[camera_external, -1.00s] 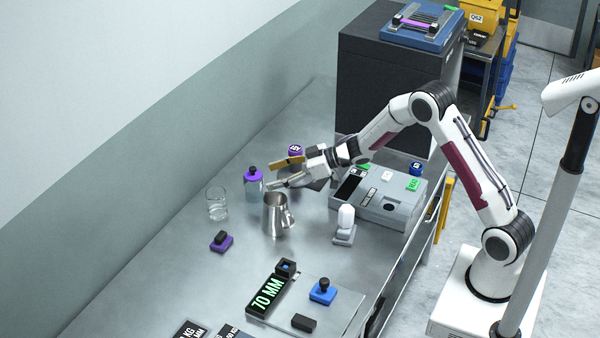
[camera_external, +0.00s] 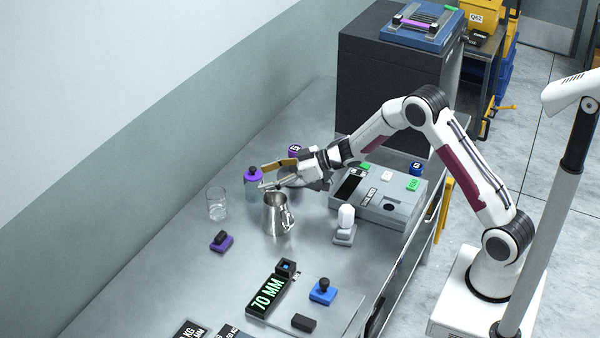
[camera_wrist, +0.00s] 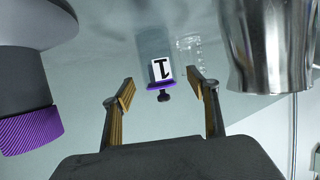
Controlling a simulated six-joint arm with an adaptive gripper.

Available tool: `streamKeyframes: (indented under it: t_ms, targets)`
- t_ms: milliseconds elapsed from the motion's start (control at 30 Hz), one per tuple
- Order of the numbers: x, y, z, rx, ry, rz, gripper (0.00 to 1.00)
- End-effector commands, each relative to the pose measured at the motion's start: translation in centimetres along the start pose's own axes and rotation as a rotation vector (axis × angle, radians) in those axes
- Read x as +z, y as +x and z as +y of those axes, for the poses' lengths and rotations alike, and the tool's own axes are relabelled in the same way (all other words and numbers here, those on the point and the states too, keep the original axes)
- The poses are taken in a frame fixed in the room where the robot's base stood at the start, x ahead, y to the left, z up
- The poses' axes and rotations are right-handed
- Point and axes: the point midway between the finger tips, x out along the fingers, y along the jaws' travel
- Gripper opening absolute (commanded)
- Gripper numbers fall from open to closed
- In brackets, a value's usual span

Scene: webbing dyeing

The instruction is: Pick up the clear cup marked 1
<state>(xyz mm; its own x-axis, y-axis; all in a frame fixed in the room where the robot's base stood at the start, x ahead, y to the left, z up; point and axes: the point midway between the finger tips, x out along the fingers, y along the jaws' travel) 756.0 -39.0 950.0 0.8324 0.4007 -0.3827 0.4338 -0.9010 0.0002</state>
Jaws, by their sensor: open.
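The clear cup (camera_external: 217,204) stands upright on the metal table, left of the steel pitcher and the purple-capped bottle. In the wrist view the clear cup (camera_wrist: 197,50) is faint, ahead and slightly right of centre, partly behind my right finger.
The steel pitcher (camera_external: 279,216) is close to the right of my gripper, and also in the wrist view (camera_wrist: 268,45). A grey device (camera_external: 400,205) stands behind.

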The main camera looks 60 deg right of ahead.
Motion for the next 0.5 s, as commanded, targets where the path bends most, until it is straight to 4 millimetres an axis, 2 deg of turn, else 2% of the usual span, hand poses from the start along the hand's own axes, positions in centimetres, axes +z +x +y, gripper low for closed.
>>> streamKeyframes:
  t_ms: [267,500]
  targets:
    - [0.0,0.6,0.0,-0.001,0.0,0.0,0.59]
    - [-0.1,2.7,0.2,-0.001,0.0,0.0,0.59]
